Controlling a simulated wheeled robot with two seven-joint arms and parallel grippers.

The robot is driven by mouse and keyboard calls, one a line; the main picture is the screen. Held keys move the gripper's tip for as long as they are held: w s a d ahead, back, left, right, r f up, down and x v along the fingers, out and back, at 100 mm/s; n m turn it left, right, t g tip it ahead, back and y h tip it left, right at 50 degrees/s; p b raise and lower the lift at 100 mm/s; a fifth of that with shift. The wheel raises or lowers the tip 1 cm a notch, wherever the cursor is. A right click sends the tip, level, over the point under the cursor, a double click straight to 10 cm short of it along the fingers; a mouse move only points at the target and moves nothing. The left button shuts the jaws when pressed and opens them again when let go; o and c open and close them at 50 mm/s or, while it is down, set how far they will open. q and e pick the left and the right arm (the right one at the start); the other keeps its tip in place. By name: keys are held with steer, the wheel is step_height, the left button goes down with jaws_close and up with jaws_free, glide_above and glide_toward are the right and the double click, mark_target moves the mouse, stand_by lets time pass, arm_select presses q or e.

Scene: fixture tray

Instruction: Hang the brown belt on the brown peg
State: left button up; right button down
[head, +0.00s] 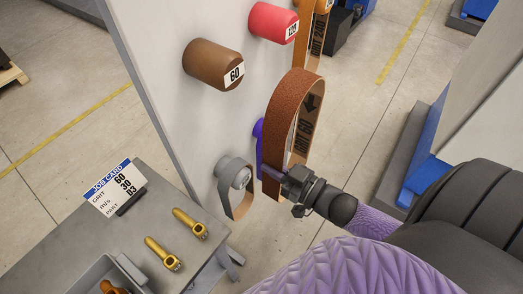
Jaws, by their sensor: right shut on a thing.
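The brown belt (283,106) is a tall loop with a rough brown outside and "GRIT 60" printed on its tan inside. My right gripper (275,178) is shut on the belt's lower end and holds it upright in front of the grey panel. The brown peg (212,65), marked 60, sticks out of the panel to the upper left of the belt. The peg is bare and the belt is apart from it. My left gripper is not in view.
A red peg (272,22) marked 120 is above the belt, near an orange belt (308,38). A grey peg (234,172) carries a grey belt (238,204). A purple peg is partly hidden behind the brown belt. A job card (113,187) and brass parts stand on the grey table (150,203).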

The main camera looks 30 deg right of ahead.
steer(key=shift+w+d, duration=0.1)
steer(key=shift+d, duration=0.25)
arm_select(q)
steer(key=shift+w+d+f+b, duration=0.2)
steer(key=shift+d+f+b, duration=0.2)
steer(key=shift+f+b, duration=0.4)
arm_select(e)
steer(key=x, duration=0.8)
steer(key=shift+w+a, duration=0.15)
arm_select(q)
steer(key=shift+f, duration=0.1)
arm_select(e)
steer(key=shift+w+a, duration=0.15)
steer(key=shift+w, duration=0.15)
